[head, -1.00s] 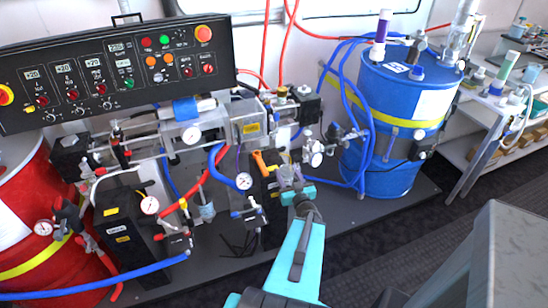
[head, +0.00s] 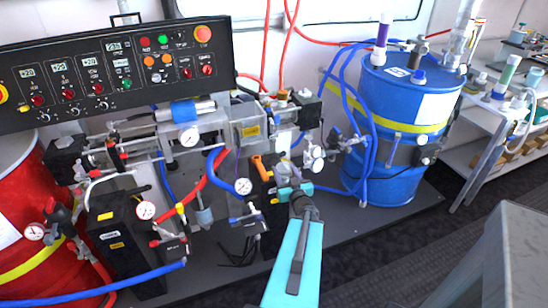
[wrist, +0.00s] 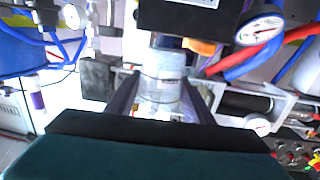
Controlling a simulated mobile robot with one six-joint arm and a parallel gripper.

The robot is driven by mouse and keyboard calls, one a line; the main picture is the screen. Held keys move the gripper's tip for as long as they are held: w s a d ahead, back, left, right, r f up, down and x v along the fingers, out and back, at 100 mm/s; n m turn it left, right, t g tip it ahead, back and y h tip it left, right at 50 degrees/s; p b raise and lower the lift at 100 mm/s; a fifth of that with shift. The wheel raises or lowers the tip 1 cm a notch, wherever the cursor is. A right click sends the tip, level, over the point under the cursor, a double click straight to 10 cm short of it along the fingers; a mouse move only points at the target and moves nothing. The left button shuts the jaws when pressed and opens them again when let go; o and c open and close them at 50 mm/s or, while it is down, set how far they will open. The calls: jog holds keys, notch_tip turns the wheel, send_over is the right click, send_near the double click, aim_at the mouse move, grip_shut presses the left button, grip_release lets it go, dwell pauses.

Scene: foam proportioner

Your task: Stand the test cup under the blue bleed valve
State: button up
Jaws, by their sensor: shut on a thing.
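My gripper (head: 294,187), at the end of my turquoise arm, is in front of the machine, right of its centre. In the wrist view my gripper (wrist: 160,100) has its dark fingers on both sides of a clear test cup (wrist: 163,75), shut on it. In the head view the cup (head: 283,171) is small and partly hidden by my gripper. A valve with a blue handle (head: 246,218), probably the blue bleed valve, sits low on the machine, left of my gripper. I cannot clearly make out its outlet.
A black block (wrist: 190,18) and an orange handle (wrist: 199,46) are close to the cup. Pressure gauges (head: 242,186) and hoses crowd the left. A blue drum (head: 400,110) stands at right, a red drum (head: 30,200) at left. Dark base plate (head: 335,225) shows bare right of my arm.

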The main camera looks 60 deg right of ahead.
aim_at(282, 167)
jog(key=shift+b+x, duration=2.65)
jog(key=shift+b, duration=1.45)
jog(key=x, duration=0.4)
jog(key=shift+r, duration=0.25)
jog(key=shift+w+d, duration=0.3)
jog(key=shift+w, duration=0.1)
jog(key=shift+x, duration=2.2)
jog(key=shift+s+a+f, duration=0.1)
jog(key=shift+s+f, duration=0.1)
jog(key=shift+f, duration=0.45)
jog(key=shift+f, duration=0.2)
jog(key=o, duration=1)
jog(key=shift+r, duration=0.25)
